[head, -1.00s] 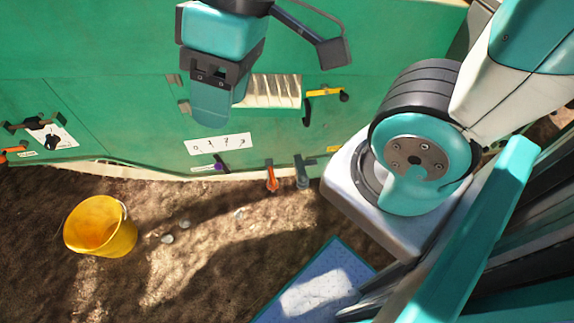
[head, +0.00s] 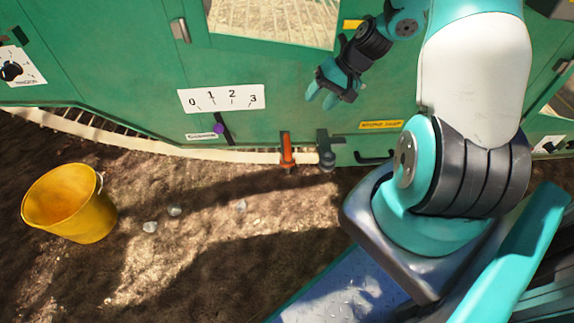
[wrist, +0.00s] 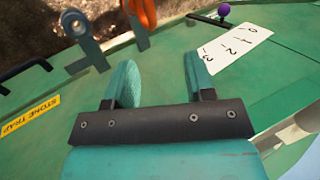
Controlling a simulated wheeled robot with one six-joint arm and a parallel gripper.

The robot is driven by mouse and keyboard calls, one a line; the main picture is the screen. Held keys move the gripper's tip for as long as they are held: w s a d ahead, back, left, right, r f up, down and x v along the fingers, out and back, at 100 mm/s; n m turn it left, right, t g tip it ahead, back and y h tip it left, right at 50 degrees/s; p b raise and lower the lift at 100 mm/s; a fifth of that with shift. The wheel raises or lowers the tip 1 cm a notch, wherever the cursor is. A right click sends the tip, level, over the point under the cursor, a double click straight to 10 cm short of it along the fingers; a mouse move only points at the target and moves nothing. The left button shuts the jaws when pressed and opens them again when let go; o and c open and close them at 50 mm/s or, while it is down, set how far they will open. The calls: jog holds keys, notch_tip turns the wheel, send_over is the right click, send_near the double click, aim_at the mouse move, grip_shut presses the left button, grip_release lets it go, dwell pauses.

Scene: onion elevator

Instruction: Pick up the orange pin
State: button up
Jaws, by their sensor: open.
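The orange pin (head: 287,150) stands upright at the lower edge of the green machine in the head view, beside a grey bracket (head: 325,150). In the wrist view the orange pin (wrist: 142,14) is at the top, partly cut off by the frame edge, with the grey bracket (wrist: 83,36) left of it. My gripper (head: 322,98) is open and empty, above and right of the pin in the head view. In the wrist view my gripper's two teal fingers (wrist: 162,75) are apart and point towards the machine's lower edge, short of the pin.
A scale label (head: 222,98) and a lever with a purple knob (head: 218,129) are left of the pin. A black handle (head: 374,157) and a yellow stone trap label (head: 381,125) are to the right. A yellow bucket (head: 68,205) stands on the soil at left.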

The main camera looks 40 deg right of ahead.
jog(key=b, duration=0.5)
send_near(289, 140)
jog(key=x, duration=0.5)
jog(key=shift+s+a, duration=0.15)
jog(key=shift+a, duration=0.1)
jog(key=shift+d+b+x, duration=0.15)
jog(key=shift+b+x, duration=0.75)
jog(key=shift+x, duration=0.6)
jog(key=shift+d+b+x, duration=0.1)
jog(key=shift+b+x, duration=0.75)
jog(key=shift+x, duration=0.7)
jog(key=shift+c, duration=0.5)
grip_shut()
